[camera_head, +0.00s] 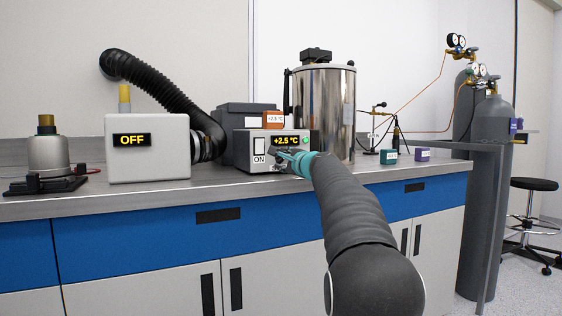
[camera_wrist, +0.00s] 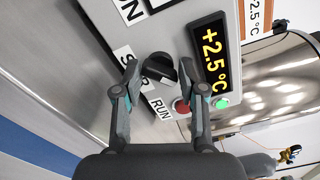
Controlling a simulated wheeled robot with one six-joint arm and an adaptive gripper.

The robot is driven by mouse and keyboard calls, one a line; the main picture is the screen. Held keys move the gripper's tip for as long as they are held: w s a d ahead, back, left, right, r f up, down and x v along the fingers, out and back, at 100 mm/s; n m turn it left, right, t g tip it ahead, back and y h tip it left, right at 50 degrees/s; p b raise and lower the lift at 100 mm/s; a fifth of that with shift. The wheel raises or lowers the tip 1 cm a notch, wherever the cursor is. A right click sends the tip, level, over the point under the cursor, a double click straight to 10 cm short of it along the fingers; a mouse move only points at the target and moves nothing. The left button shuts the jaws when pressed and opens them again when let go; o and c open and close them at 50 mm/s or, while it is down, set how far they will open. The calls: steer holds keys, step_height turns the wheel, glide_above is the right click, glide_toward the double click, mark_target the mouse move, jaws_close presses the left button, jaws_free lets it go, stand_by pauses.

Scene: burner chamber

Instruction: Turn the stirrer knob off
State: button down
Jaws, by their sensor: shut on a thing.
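The stirrer knob (camera_wrist: 160,66) is a small black knob on the front of a grey control box (camera_head: 241,150), between a label partly hidden by a finger and a label reading RUN. My gripper (camera_head: 288,160) reaches the lower front of that box. In the wrist view my gripper (camera_wrist: 158,70) has one finger on each side of the knob and is shut on it. In the head view the gripper hides the knob.
The box's display (camera_head: 286,141) reads +2.5 °C, with a green button (camera_wrist: 221,103) and a red button (camera_wrist: 181,107) near my finger. A steel vessel (camera_head: 325,105) stands behind right. A white box (camera_head: 148,158) reading OFF stands left.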

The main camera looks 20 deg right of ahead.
steer(key=shift+f+n+b, duration=0.2)
steer(key=shift+n+b, duration=0.4)
steer(key=shift+b, duration=0.05)
steer(key=n+b, duration=0.2)
steer(key=n, duration=0.2)
steer(key=shift+b, duration=0.3)
steer(key=shift+r+n, duration=0.15)
steer(key=shift+n, duration=1.85)
steer(key=shift+c, duration=1.7)
jaws_free()
